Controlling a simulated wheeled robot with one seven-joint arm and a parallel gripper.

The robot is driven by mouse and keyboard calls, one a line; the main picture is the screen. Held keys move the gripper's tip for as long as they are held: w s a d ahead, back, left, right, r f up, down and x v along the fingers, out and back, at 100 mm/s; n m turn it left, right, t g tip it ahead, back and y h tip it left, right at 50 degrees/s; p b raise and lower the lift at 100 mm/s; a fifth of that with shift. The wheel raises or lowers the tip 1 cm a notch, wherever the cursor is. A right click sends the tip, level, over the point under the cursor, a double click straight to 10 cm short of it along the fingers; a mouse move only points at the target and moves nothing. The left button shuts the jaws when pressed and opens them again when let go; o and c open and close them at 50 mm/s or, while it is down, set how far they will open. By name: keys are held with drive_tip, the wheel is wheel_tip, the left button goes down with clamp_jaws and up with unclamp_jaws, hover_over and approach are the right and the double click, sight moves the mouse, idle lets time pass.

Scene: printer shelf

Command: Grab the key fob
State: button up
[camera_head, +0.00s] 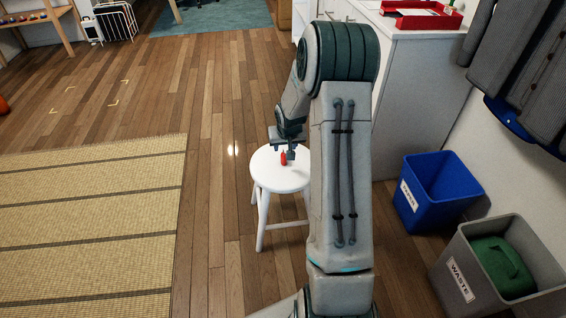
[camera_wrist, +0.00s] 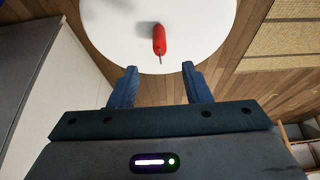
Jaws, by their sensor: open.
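The key fob (camera_head: 284,158) is a small red object on the seat of a white round stool (camera_head: 265,178). In the wrist view the red key fob (camera_wrist: 159,40) lies near the middle of the stool top (camera_wrist: 205,30), with a thin metal end pointing towards my gripper. My gripper (camera_wrist: 159,84) is open and empty, its two dark blue fingers apart. The fob is beyond the fingertips and lines up with the gap between them. In the head view my gripper (camera_head: 288,150) is close above the stool, and my arm hides part of the stool's right side.
A white cabinet (camera_head: 400,100) with a red tray (camera_head: 420,15) stands behind at the right. A blue bin (camera_head: 437,190) and a grey waste bin (camera_head: 470,270) holding a green item stand at the right. A straw mat (camera_head: 90,220) lies left; wooden floor between is clear.

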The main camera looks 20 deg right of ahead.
sight(284, 152)
drive_tip(key=b+x, duration=0.3)
drive_tip(key=x, duration=0.6)
drive_tip(key=shift+w+f+b, duration=0.25)
drive_tip(key=shift+f+b, duration=0.05)
drive_tip(key=shift+b, duration=0.05)
drive_tip(key=shift+r, duration=0.1)
clamp_jaws()
